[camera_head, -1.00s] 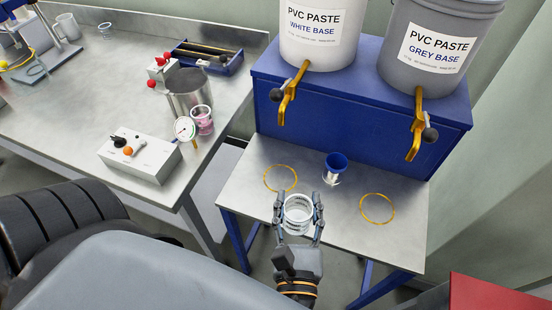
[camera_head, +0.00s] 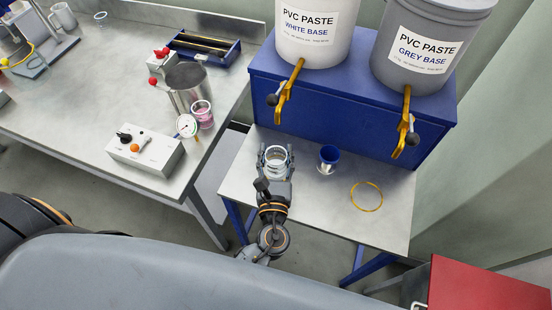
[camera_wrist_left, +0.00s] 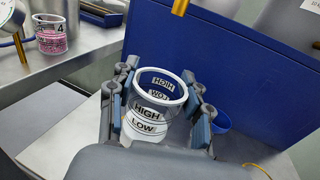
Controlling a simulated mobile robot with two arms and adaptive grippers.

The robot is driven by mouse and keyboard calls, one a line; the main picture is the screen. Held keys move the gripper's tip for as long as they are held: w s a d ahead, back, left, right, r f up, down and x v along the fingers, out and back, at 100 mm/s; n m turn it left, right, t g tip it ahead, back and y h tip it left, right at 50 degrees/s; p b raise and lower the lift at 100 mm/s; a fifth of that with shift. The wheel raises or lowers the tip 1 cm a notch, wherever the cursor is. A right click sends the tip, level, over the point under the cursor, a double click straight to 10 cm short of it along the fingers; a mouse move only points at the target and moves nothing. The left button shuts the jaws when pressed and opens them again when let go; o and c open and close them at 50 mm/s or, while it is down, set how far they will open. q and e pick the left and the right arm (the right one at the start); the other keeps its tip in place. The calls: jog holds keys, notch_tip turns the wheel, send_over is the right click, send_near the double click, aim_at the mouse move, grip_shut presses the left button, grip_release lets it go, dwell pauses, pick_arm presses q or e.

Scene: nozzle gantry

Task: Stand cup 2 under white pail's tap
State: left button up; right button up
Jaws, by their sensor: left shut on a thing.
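A clear cup (camera_head: 276,160) with HIGH and LOW bands is held upright in my left gripper (camera_head: 276,152). The fingers are shut on its sides, as the left wrist view also shows with the cup (camera_wrist_left: 154,110) between the pads. No number shows on it. It is over the left part of the small metal stand, below and slightly left of the brass tap (camera_head: 284,94) of the white pail (camera_head: 312,35). The left yellow ring is hidden under the cup and gripper. I cannot tell whether the cup touches the stand top. My right gripper is not in view.
A yellow ring (camera_head: 367,195) marks the stand top (camera_head: 340,225) under the grey pail's tap (camera_head: 406,125). A cup with pink content (camera_head: 202,114) stands on the left bench.

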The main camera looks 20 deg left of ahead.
aim_at(277, 158)
pick_arm(q)
jog(key=w+f+b, duration=0.2)
jog(key=w+a+f+b, duration=0.1)
jog(key=w+f+b, duration=0.1)
jog(key=f, duration=0.1)
jog(key=shift+w+a+f+b, duration=0.15)
jog(key=shift+w+f+b, duration=0.3)
jog(key=shift+w, duration=0.1)
jog(key=f+b, duration=0.3)
jog(key=shift+w+a+f+b, duration=0.1)
jog(key=shift+w+f+b, duration=0.15)
jog(key=shift+f+b, duration=0.1)
jog(key=shift+r, duration=0.1)
jog(key=o, duration=0.6)
jog(key=shift+f, duration=0.2)
jog(key=o, duration=0.5)
